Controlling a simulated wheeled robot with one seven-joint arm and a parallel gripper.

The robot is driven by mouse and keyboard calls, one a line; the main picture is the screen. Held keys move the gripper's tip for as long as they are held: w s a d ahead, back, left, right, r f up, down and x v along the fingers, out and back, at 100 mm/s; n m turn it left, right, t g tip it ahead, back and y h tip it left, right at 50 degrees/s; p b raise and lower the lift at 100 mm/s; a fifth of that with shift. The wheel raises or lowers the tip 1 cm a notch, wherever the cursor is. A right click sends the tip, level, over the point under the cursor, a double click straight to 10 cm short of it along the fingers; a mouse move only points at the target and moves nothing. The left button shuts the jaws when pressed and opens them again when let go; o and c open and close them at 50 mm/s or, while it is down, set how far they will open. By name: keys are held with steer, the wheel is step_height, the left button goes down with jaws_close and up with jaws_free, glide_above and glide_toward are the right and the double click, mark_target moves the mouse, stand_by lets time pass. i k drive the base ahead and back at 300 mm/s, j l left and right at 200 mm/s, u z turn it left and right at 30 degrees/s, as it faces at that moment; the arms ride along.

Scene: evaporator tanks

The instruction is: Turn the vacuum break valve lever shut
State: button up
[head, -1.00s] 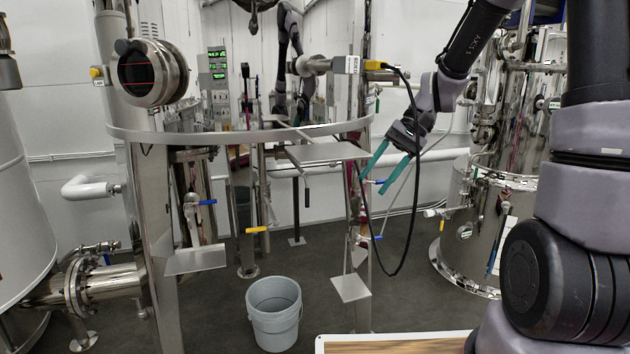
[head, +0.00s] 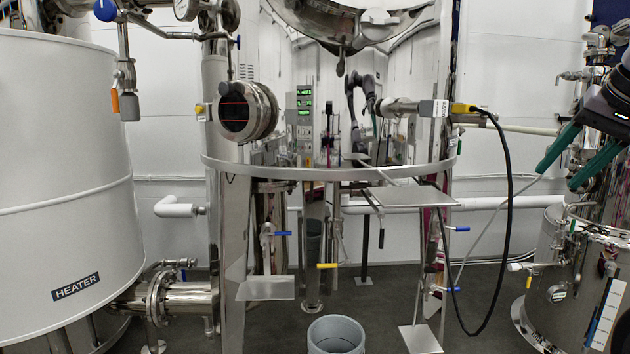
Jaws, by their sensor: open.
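My gripper (head: 556,178) is at the right edge in the head view, with two teal fingers spread apart and nothing between them. Several small valve levers show: a blue one (head: 283,234) and a yellow one (head: 327,266) below the steel ring, a blue one (head: 462,229) right of the frame, and an orange one (head: 115,101) hanging at upper left beside the heater. I cannot tell which is the vacuum break valve lever; no label for it is readable. My gripper is apart from all of these, well to their right.
A white heater tank (head: 62,170) fills the left. A steel ring frame (head: 330,173) with small shelves (head: 266,290) stands in the middle. A black cable (head: 508,215) loops down at its right. A grey bucket (head: 336,338) is on the floor. A steel tank (head: 600,255) stands at right.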

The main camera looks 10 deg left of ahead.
mark_target(117, 74)
steer(key=u, duration=1.95)
